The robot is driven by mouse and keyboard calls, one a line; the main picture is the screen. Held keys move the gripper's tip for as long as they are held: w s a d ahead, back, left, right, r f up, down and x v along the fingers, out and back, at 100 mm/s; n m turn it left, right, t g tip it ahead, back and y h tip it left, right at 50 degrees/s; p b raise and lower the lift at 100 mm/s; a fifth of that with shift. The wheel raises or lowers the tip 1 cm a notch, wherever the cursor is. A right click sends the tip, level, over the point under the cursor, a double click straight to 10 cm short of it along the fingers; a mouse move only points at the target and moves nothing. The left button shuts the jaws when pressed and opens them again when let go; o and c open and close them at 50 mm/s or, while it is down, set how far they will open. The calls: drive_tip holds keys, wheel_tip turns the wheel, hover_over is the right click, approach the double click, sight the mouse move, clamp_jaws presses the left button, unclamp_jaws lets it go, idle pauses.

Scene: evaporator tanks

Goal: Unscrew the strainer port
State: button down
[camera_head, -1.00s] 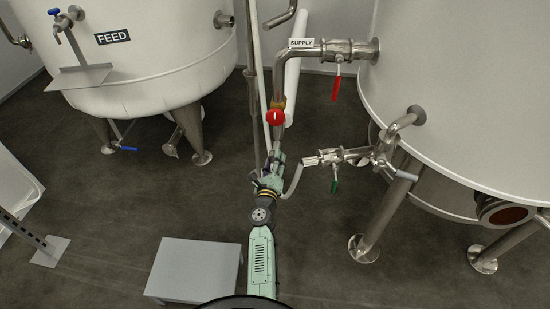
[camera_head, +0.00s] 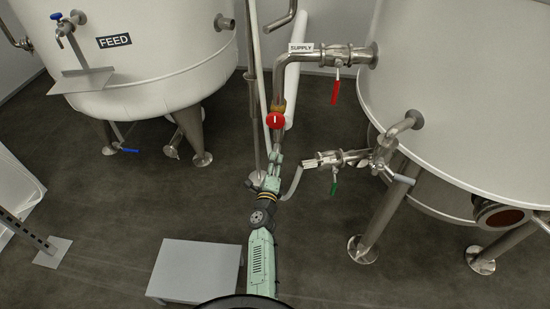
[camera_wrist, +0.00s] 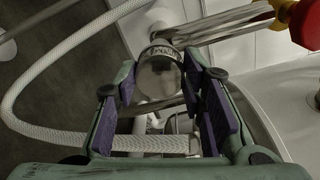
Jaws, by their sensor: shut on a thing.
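The strainer port is a round shiny metal cap (camera_wrist: 158,80) with a knurled or ridged rim, at the end of a bright metal fitting in the wrist view. My gripper (camera_wrist: 162,82) has its two purple-padded fingers on either side of the cap and is shut on it. In the head view my gripper (camera_head: 276,164) is at the lower part of the vertical supply pipe (camera_head: 278,138), below the red round knob (camera_head: 276,120). The cap itself is hidden there by the gripper.
A white braided hose (camera_wrist: 62,60) loops beside my fingers. A valve with a green handle (camera_head: 334,188) is close on the right, and a red-handled valve (camera_head: 336,92) is above. The feed tank (camera_head: 150,70) is on the left. A grey step (camera_head: 195,270) stands on the floor.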

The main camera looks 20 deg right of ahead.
drive_tip(key=shift+r, duration=0.1)
drive_tip(key=n+p, duration=0.1)
drive_tip(key=n, duration=0.4)
drive_tip(key=shift+d+p, duration=0.1)
drive_tip(key=shift+p, duration=0.3)
drive_tip(key=n+p, duration=0.2)
drive_tip(key=n, duration=0.3)
drive_tip(key=shift+n, duration=0.3)
